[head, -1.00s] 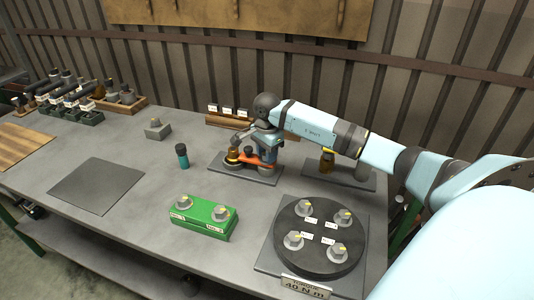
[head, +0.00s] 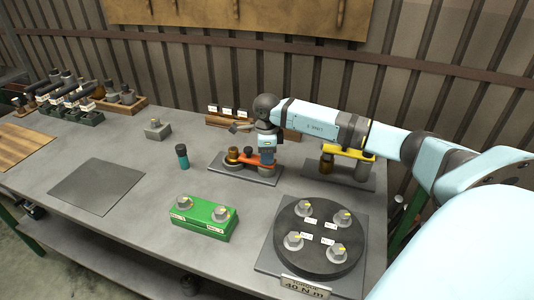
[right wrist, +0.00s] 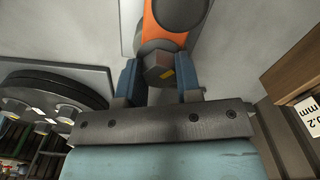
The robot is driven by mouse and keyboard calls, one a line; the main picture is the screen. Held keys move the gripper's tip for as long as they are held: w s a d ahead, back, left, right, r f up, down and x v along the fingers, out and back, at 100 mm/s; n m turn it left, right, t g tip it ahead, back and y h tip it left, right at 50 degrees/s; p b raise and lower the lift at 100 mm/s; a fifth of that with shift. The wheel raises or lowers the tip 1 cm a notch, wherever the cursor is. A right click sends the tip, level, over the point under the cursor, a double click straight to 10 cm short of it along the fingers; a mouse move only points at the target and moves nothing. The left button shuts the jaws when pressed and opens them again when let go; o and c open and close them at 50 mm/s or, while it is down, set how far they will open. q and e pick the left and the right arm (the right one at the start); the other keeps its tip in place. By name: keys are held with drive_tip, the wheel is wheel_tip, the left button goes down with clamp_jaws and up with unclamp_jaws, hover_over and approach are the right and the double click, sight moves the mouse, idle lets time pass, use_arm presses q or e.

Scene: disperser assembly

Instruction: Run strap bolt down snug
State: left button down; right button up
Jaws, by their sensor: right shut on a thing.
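In the right wrist view, the strap (right wrist: 165,22) runs away from my right gripper (right wrist: 160,78). Its blue fingers are shut on the sides of the strap bolt's hex head (right wrist: 157,66), which has a yellow mark. The head sits at the strap's near end. The bolt's shank and any gap under the head are hidden. My left gripper is not in view.
A second fixture with a yellow strap (head: 345,151) stands to the right. A round dark turntable with several knobs (head: 318,262) and a green block with two knobs (head: 200,222) are in front. A teal-bodied bottle (head: 182,157) stands left. A grey mat (head: 97,187) is bare.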

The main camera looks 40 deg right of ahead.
drive_tip(key=m, duration=0.5)
drive_tip(key=shift+m+p, duration=0.3)
drive_tip(key=shift+p, duration=0.1)
drive_tip(key=m+p, duration=0.1)
drive_tip(key=m, duration=0.4)
drive_tip(key=shift+m, duration=0.8)
drive_tip(key=o, duration=0.9)
